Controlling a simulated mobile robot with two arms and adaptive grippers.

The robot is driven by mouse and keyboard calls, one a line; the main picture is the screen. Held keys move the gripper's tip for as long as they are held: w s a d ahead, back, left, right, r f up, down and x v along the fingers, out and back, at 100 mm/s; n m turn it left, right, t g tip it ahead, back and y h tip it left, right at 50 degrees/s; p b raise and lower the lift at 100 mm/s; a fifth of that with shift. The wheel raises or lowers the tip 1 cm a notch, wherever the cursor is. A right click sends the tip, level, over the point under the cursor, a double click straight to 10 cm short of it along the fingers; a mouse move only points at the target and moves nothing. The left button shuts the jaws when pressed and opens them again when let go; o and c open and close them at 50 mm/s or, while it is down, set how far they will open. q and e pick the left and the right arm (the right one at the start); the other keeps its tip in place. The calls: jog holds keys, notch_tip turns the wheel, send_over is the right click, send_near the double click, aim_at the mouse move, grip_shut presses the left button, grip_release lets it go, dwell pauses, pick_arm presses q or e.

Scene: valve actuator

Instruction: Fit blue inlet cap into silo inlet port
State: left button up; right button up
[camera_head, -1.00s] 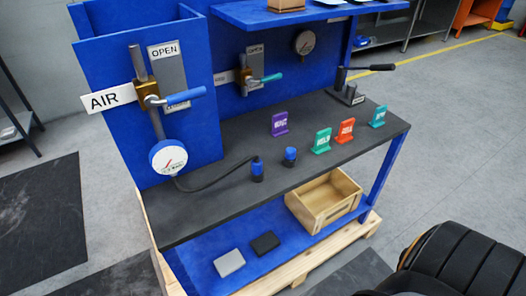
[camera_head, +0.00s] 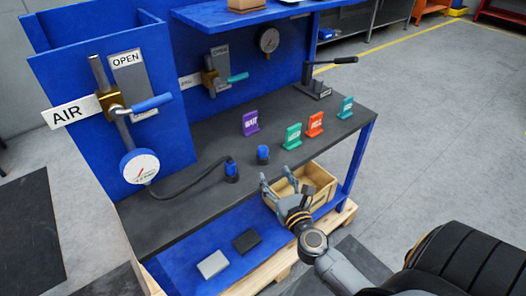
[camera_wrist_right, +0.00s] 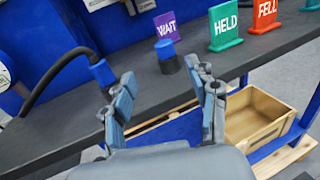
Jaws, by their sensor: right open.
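A small blue cap (camera_head: 263,151) on a dark round body stands upright on the dark bench top. It also shows in the right wrist view (camera_wrist_right: 165,48), beyond the space between my fingertips. A second blue piece (camera_head: 231,167) sits to its left at the end of a black hose. In the wrist view the hose-end piece (camera_wrist_right: 101,72) is partly behind a finger. My right gripper (camera_head: 277,178) is open and empty at the bench's front edge, apart from the cap. I cannot tell which part is the silo inlet port. My left gripper is not in view.
Purple (camera_head: 250,124), green (camera_head: 292,137), red (camera_head: 315,124) and teal (camera_head: 346,107) signs stand behind and right of the cap. A wooden crate (camera_head: 322,197) is below the bench edge. A gauge (camera_head: 139,167) and AIR valve (camera_head: 112,103) are at left. The bench front (camera_head: 180,215) is clear.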

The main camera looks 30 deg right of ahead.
aim_at(265, 152)
jog(key=x, duration=0.7)
jog(key=shift+p, duration=0.4)
jog(key=shift+d+x, duration=0.15)
jog(key=shift+x, duration=1.25)
jog(key=shift+d+x, duration=0.1)
jog(key=shift+x, duration=1.3)
jog(key=shift+s, duration=0.1)
jog(key=shift+c, duration=0.4)
grip_shut()
jog(key=shift+r, duration=0.15)
